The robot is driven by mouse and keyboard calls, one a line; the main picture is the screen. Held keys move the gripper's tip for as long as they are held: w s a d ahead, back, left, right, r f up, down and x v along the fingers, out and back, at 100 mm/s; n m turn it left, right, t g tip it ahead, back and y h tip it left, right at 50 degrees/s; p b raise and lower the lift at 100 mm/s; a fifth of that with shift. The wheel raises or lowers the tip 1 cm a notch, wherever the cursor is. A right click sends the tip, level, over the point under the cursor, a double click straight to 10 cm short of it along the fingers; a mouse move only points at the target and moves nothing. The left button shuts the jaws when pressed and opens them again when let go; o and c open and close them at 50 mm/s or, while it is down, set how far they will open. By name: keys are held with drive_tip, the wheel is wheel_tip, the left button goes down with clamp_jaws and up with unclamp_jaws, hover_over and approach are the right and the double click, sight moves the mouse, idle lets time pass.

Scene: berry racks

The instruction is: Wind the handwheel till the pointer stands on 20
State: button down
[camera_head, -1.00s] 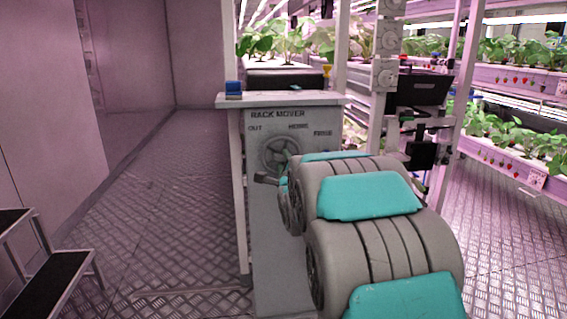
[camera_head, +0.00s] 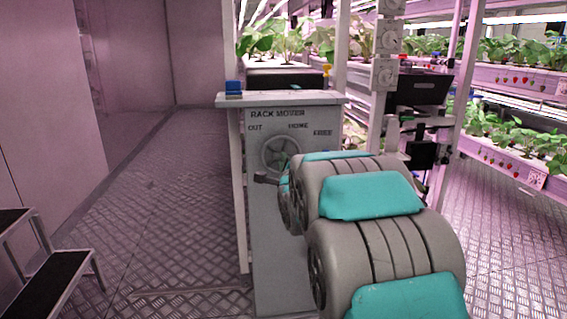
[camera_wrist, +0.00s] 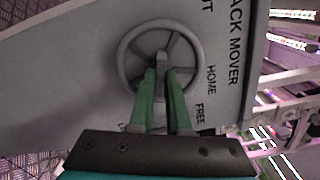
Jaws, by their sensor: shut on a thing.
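The grey handwheel (camera_head: 264,154) sits on the front of the rack mover cabinet (camera_head: 262,225), below the printed words OUT, HOME and FREE. In the wrist view the handwheel (camera_wrist: 122,58) shows its round rim and spokes. My gripper (camera_wrist: 161,76) has two green fingers shut on a grey part of the wheel near its middle; whether this is the hub or a spoke I cannot tell. In the head view my arm hides the fingers and the wheel's lower right. I see no numbered scale and cannot make out a pointer.
A blue object (camera_head: 233,88) stands on the cabinet's top left. A step stool (camera_head: 50,275) stands at the lower left. Plant racks (camera_head: 510,85) and a dark screen (camera_head: 420,90) are on the right. The metal floor (camera_head: 165,210) left of the cabinet is clear.

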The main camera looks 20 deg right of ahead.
drive_tip(key=shift+f, duration=0.1)
drive_tip(key=shift+n+b, duration=4.2)
drive_tip(key=shift+n, duration=12.4)
drive_tip(key=c, duration=0.9)
unclamp_jaws()
